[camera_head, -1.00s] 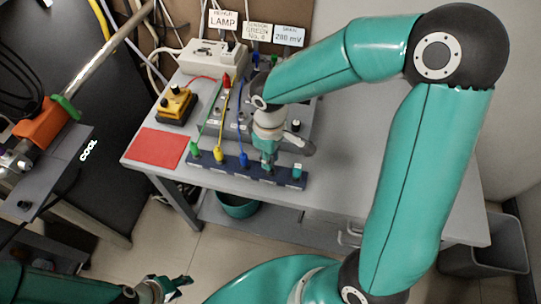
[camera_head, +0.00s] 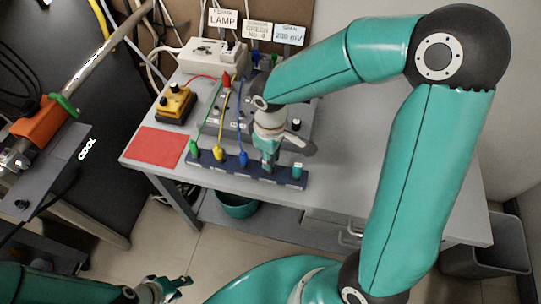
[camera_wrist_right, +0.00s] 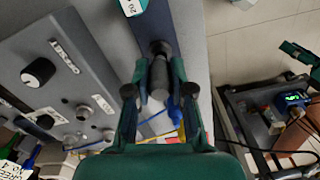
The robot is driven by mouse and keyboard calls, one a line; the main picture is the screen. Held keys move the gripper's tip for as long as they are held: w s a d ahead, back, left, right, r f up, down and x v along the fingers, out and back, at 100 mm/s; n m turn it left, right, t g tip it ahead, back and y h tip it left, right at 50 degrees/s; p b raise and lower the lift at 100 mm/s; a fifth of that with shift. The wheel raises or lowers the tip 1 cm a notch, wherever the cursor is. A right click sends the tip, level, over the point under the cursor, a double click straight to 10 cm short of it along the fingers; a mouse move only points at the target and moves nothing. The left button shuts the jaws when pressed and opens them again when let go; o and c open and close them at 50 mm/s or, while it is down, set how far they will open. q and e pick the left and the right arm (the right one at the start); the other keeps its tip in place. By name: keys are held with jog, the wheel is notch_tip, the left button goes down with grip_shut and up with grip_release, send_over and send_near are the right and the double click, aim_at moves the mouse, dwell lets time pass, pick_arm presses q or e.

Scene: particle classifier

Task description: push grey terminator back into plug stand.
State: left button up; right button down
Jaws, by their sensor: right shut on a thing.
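The plug stand (camera_head: 280,178) is a long dark blue strip along the front edge of the grey bench. My right gripper (camera_head: 268,166) points down over the stand, between the blue plug (camera_head: 243,160) and the teal-topped plug (camera_head: 297,170). In the right wrist view, my right gripper (camera_wrist_right: 157,92) is shut on the grey terminator (camera_wrist_right: 160,72), a short grey cylinder. Its dark end is at or just over the stand (camera_wrist_right: 188,50); I cannot tell how deep it sits. My left gripper (camera_head: 172,286) is open and empty, low in front of the bench.
Green (camera_head: 193,147) and yellow (camera_head: 219,155) plugs with cables also stand in the strip. Behind it is a grey panel box (camera_wrist_right: 62,85) with knobs. A yellow-black box (camera_head: 176,105) and a red mat (camera_head: 157,146) lie left. The bench's right part is clear.

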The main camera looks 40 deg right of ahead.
jog(key=shift+f+b, duration=0.95)
jog(key=shift+f, duration=0.15)
jog(key=c, duration=0.9)
grip_release()
jog(key=shift+c, duration=0.2)
jog(key=shift+r, duration=0.1)
notch_tip(320, 180, up, 12)
jog(key=shift+w+f, duration=0.1)
jog(key=shift+f, duration=0.05)
